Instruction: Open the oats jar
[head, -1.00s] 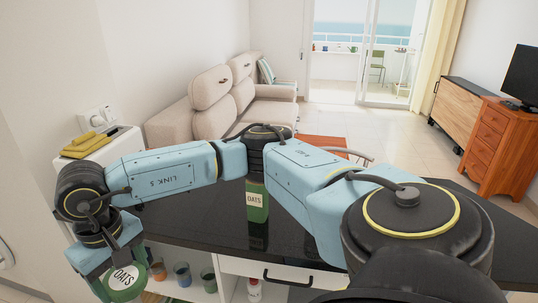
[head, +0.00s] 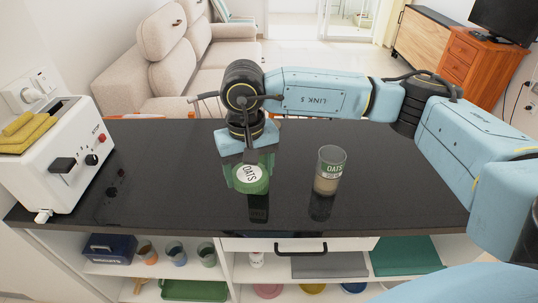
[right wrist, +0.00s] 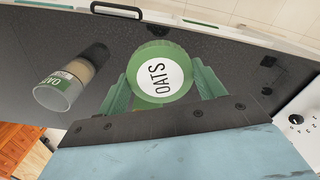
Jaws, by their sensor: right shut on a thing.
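The oats jar (head: 327,172) stands upright on the black counter, a clear glass with a green OATS label and pale oats at the bottom. Its top is open, with no lid on it; the jar also shows in the right wrist view (right wrist: 62,90). My right gripper (head: 247,168) is shut on the round green lid (head: 250,179), which has a white OATS disc. The lid is left of the jar and apart from it. In the right wrist view the lid (right wrist: 160,74) sits between the two green fingers. Whether it touches the counter is unclear. My left gripper is not in view.
A white toaster (head: 62,160) with yellow cloths (head: 25,132) stands at the counter's left end. Below the counter are a drawer (head: 300,244) and shelves with cups (head: 175,254) and a dark blue box (head: 108,247). The counter (head: 160,175) between toaster and lid is bare.

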